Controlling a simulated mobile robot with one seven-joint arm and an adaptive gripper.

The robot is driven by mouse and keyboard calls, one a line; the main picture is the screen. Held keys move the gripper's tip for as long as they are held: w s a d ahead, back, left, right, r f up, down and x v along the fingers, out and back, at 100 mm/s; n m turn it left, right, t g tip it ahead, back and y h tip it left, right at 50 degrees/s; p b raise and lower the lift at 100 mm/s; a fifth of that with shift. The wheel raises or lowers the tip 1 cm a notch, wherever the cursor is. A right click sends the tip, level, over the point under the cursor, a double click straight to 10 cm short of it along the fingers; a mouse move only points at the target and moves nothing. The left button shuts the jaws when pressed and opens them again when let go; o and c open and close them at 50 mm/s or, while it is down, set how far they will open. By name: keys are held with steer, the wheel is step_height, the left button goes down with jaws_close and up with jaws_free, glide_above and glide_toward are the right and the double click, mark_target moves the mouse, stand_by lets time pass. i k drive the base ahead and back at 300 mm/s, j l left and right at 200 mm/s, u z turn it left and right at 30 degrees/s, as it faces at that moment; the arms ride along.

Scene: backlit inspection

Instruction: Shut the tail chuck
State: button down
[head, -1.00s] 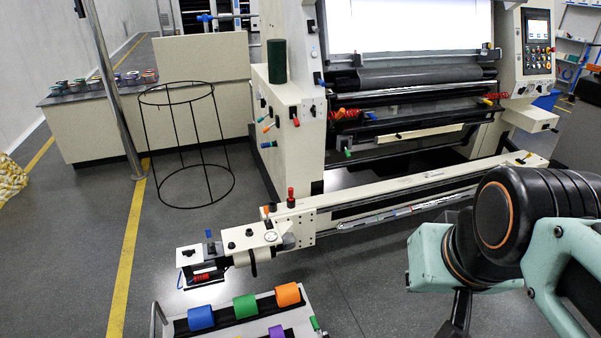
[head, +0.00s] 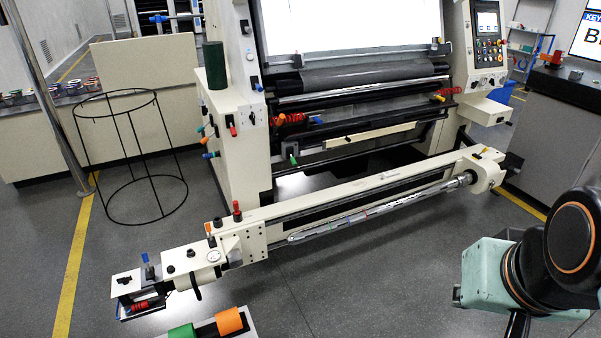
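In the head view a long cream beam (head: 335,202) runs along the front of the machine. At its left end is a cream unit with a round gauge, a blue-topped lever (head: 146,260) and a dark handle; I cannot tell for sure whether this is the tail chuck. A silvery shaft (head: 385,207) runs along the beam to a dark round holder (head: 467,179) at the right end. Whether any chuck is open or shut is too small to tell. My arm is at the lower right, apart from the beam; its gripper end is cut off by the bottom edge.
A black wire hoop frame (head: 131,155) stands on the floor at the left, near a metal post (head: 50,95). A tray with a green roll (head: 181,331) and an orange roll (head: 229,320) is at the bottom. Dark floor between beam and arm is clear.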

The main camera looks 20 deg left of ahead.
mark_target(197, 264)
steer(key=i+l+z, duration=0.35)
steer(key=i, duration=0.5)
steer(key=i+u, duration=0.45)
steer(key=i+l+u, duration=0.2)
steer(key=i+u, duration=0.15)
steer(key=u, duration=0.15)
steer(key=i+u, duration=0.2)
steer(key=u, duration=0.2)
steer(key=i+u, duration=0.2)
steer(key=u, duration=0.15)
steer(key=i+u, duration=0.2)
steer(key=u, duration=0.2)
